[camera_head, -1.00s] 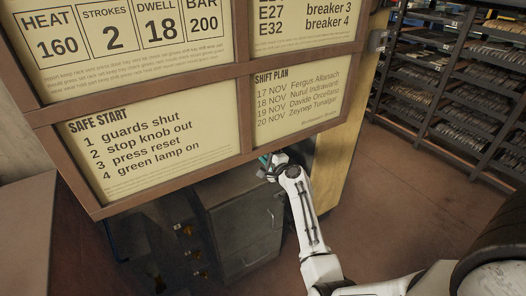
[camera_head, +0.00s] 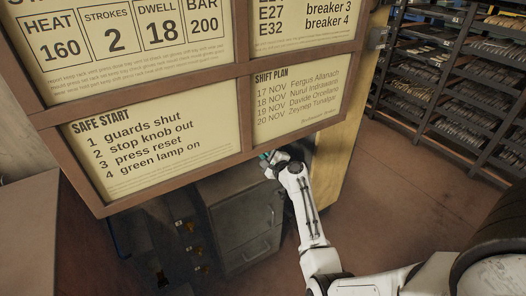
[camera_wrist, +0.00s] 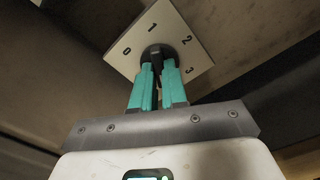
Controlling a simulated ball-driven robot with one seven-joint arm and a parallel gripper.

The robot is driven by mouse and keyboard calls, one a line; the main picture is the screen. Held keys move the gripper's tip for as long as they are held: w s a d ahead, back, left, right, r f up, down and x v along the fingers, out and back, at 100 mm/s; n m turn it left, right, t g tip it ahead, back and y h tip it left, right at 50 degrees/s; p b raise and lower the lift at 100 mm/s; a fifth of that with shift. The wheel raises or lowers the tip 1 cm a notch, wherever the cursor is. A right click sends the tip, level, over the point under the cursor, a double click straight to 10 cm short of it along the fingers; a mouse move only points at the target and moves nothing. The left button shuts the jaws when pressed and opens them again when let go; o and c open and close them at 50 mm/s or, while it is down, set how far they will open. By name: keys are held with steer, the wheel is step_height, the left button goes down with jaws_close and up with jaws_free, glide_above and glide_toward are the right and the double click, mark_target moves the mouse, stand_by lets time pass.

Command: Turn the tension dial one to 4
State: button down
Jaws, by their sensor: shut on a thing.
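In the wrist view, the tension dial is a black round knob (camera_wrist: 158,53) on a cream square plate (camera_wrist: 178,28). The plate shows the marks 0, 1, 2 and 3; a 4 is not visible, and the lower part of the plate is hidden behind the fingers. A ridge on the knob's face points up toward the 1. My gripper (camera_wrist: 157,68) has teal fingers shut on the knob. In the head view, my gripper (camera_head: 266,158) is partly hidden at the lower edge of the board, and the dial is out of sight behind it.
A large framed board (camera_head: 150,125) with start steps and a shift plan hangs over the work spot. A grey cabinet (camera_head: 240,215) stands below it. Shelves (camera_head: 460,90) hold several dark parts at the right. The floor (camera_head: 400,170) between is clear.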

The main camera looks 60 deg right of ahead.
steer(key=c, duration=1.2)
jaws_free()
steer(key=shift+o, duration=0.2)
steer(key=p+v, duration=0.1)
steer(key=v, duration=0.9)
steer(key=shift+s+a, duration=0.25)
steer(key=shift+s, duration=0.05)
steer(key=shift+f, duration=0.1)
